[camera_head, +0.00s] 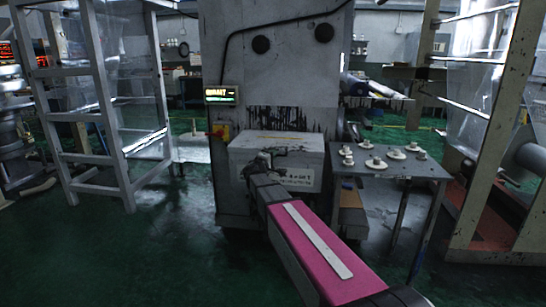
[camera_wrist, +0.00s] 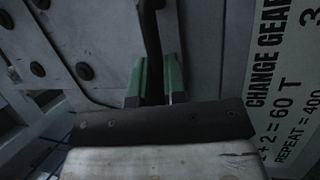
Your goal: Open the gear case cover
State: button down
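The gear case cover (camera_head: 272,151) is a pale grey box front low on the machine, with a label at its lower right. In the wrist view the cover (camera_wrist: 215,50) is a scuffed grey panel with "CHANGE GEAR" lettering on its right. A dark bar handle (camera_wrist: 150,32) stands out from it. My gripper (camera_head: 262,163) is at the cover's left part. Its two green fingers (camera_wrist: 153,82) sit close on either side of the handle, which fills the narrow gap between them. The cover looks shut. The handle's lower end is hidden between the fingers.
A dark metal table (camera_head: 415,168) with several small white parts stands to the right, near my arm. A white ladder-like frame (camera_head: 110,130) is at left. A lit display (camera_head: 221,95) hangs above the cover's left side. The green floor (camera_head: 150,255) at left front is clear.

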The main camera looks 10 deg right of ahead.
jog(key=shift+r, duration=0.1)
jog(key=shift+r, duration=0.55)
jog(key=w+d+r+n+g+y, duration=0.1)
jog(key=w+r+g+y, duration=0.2)
jog(key=r, duration=0.8)
jog(key=w+d+r+n+g+y, duration=0.1)
jog(key=w+r+n+g, duration=0.2)
jog(key=r, duration=0.7)
jog(key=w+d+r+g+y, duration=0.1)
jog(key=w+d+r+g, duration=0.2)
jog(key=w+r, duration=0.3)
jog(key=w+d+r+g+y, duration=0.2)
jog(key=w+d+r, duration=0.2)
jog(key=w, duration=1.1)
jog(key=shift+r+g, duration=0.4)
jog(key=shift+r, duration=0.95)
